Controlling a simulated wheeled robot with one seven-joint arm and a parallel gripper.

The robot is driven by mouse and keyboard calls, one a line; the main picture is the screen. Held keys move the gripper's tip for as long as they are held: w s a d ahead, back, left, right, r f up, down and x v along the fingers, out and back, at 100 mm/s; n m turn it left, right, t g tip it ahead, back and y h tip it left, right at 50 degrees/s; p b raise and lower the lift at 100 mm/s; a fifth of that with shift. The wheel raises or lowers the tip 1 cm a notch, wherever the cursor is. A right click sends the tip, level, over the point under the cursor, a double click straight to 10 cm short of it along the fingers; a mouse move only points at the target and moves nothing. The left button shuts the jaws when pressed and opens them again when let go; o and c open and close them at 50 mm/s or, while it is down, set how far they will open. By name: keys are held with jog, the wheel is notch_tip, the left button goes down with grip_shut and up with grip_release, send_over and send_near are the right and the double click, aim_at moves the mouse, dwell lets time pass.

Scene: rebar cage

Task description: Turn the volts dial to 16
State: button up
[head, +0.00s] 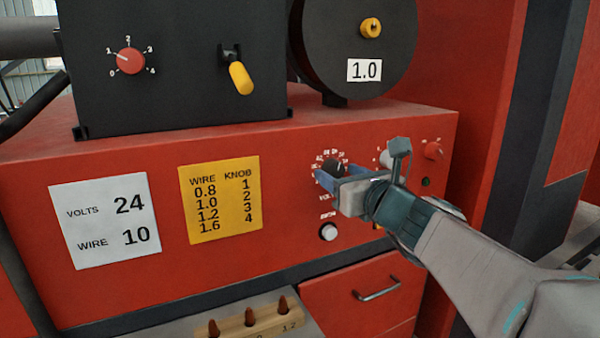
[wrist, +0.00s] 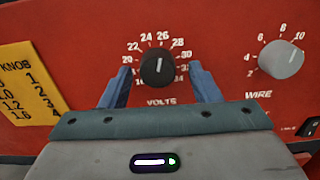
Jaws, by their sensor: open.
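The volts dial is a round black knob (wrist: 158,68) with a white pointer line, on the red panel. The pointer stands almost straight up, near 24 to 26. Its scale numbers run around the top; the lowest ones at both sides are small and partly hidden by my fingers. The dial also shows in the head view (head: 335,167), partly behind my gripper (head: 347,178). My gripper is open, with one blue finger on each side of the dial in the wrist view (wrist: 160,74). A gap shows between each finger and the knob.
A grey wire dial (wrist: 281,59) is right of the volts dial. A white button (head: 328,232) is below, a red knob (head: 433,150) to the right. A white card (head: 104,219) reads volts 24, wire 10. A yellow wire/knob chart (head: 220,199) is beside it.

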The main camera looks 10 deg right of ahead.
jog(key=shift+a, duration=0.1)
jog(key=c, duration=1)
jog(key=shift+n+b, duration=0.3)
jog(key=shift+b, duration=0.2)
